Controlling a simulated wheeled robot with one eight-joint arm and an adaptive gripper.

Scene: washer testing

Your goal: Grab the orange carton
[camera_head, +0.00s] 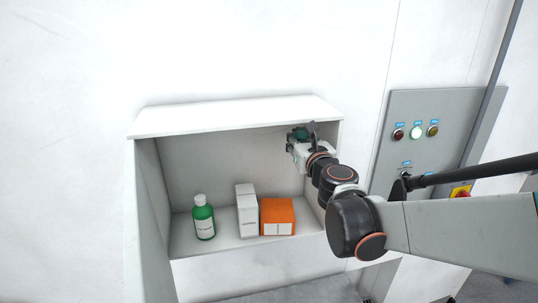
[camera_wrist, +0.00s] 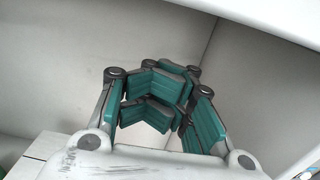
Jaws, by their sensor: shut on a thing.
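The orange carton (camera_head: 278,217) stands upright on the floor of the white open shelf box, with a pale label on its front. My gripper (camera_head: 301,137) is up in the right top part of the box, above and to the right of the carton and apart from it. In the wrist view my gripper (camera_wrist: 160,98) shows its teal-padded fingers curled in towards each other. I see no object between the pads. The orange carton does not show in the wrist view.
A tall white carton (camera_head: 247,211) stands close against the orange carton's left side. A green bottle (camera_head: 204,221) with a white cap stands further left. The shelf box (camera_head: 235,116) has a top board and side walls. A grey control panel (camera_head: 424,117) is on the right wall.

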